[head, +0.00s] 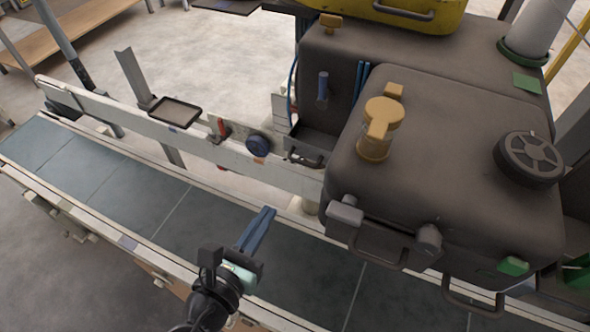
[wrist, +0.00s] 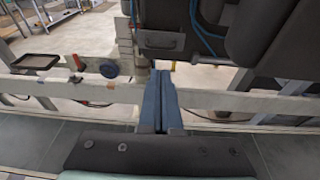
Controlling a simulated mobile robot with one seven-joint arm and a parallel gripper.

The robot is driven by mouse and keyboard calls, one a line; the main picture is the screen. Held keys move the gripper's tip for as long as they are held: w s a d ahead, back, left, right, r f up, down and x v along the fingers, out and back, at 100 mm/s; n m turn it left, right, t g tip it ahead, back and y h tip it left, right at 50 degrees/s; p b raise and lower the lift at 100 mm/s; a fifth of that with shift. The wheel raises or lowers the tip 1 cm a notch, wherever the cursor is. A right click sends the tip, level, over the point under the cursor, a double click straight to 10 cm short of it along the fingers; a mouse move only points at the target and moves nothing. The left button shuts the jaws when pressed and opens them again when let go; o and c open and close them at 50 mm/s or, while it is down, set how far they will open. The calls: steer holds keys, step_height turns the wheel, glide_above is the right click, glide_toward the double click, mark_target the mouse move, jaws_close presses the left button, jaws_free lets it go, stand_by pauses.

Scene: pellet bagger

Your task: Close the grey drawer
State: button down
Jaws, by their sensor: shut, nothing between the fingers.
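The grey drawer (head: 316,143) is a small dark grey box low on the left side of the dark machine in the head view. It stands out from the machine, its hollow top shows, and a handle is on its front. In the wrist view its front (wrist: 161,50) and handle face me, above my fingertips. My gripper (head: 268,211) has blue fingers that lie together over the conveyor, apart from the drawer and on its near side. In the wrist view the fingers (wrist: 159,78) are shut and empty.
A pale rail (head: 270,168) runs along the conveyor belt (head: 110,178), between my gripper and the drawer. A blue knob (head: 258,145) and a small black tray (head: 173,111) sit left of the drawer. The big dark machine body (head: 450,160) blocks the right side.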

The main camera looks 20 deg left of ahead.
steer(key=p, duration=0.1)
glide_toward(308, 147)
steer(key=w+f, duration=0.3)
steer(key=shift+a, duration=0.1)
stand_by(0.4)
steer(key=x, duration=0.2)
steer(key=r+x, duration=0.1)
steer(key=x, duration=0.4)
steer(key=shift+w+r+p, duration=0.15)
steer(key=shift+r+p, duration=0.05)
steer(key=shift+p, duration=0.1)
steer(key=shift+w+r, duration=0.1)
steer(key=shift+r, duration=0.15)
steer(key=shift+r, duration=0.15)
